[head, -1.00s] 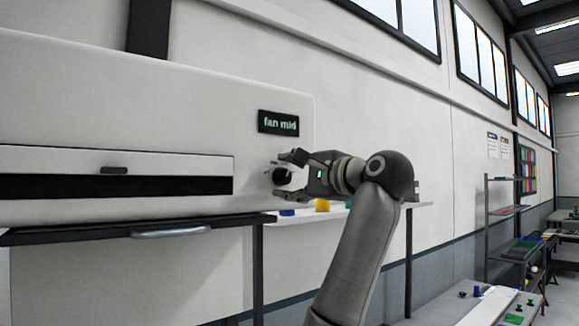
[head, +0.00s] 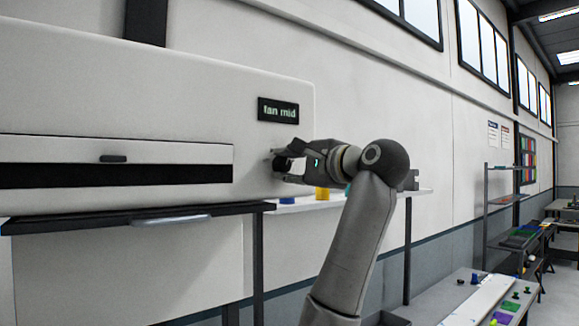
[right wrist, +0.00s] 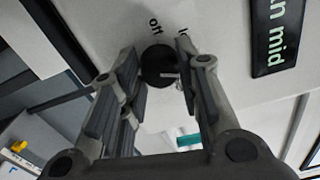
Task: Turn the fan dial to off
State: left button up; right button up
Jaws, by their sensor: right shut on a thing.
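The fan dial (right wrist: 158,66) is a dark round knob on the front of the white machine (head: 215,110). In the right wrist view the word "off" shows beside it, with part of another label to the right. A black display (head: 278,110) above the dial reads "fan mid". My right gripper (head: 282,164) is at the dial, its fingers on either side, shut on it. The right wrist view also shows these fingers (right wrist: 160,82) around the knob. In the head view the gripper hides most of the dial. My left gripper is not in view.
A dark shelf with a handle (head: 170,220) juts out below the machine's slot. A white shelf behind my right gripper holds a yellow object (head: 322,193) and a blue one (head: 287,200). A table (head: 470,300) with small coloured pieces stands at lower right.

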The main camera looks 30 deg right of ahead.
jog(key=n+b, duration=0.1)
jog(key=n, duration=0.1)
jog(key=n+b, duration=0.1)
jog(key=shift+f+n+b, duration=0.2)
jog(key=shift+n+b, duration=0.1)
jog(key=shift+n, duration=0.1)
jog(key=n+b, duration=0.2)
jog(key=n, duration=0.3)
jog(key=shift+d+n, duration=0.1)
jog(key=shift+n, duration=0.2)
jog(key=n, duration=0.2)
jog(key=shift+n+b, duration=0.3)
jog(key=shift+b, duration=0.05)
jog(key=n, duration=0.2)
jog(key=shift+r+n, duration=0.1)
jog(key=shift+n, duration=0.3)
jog(key=n, duration=0.4)
jog(key=shift+n, duration=0.3)
jog(key=o, duration=1)
jog(key=shift+o, duration=0.2)
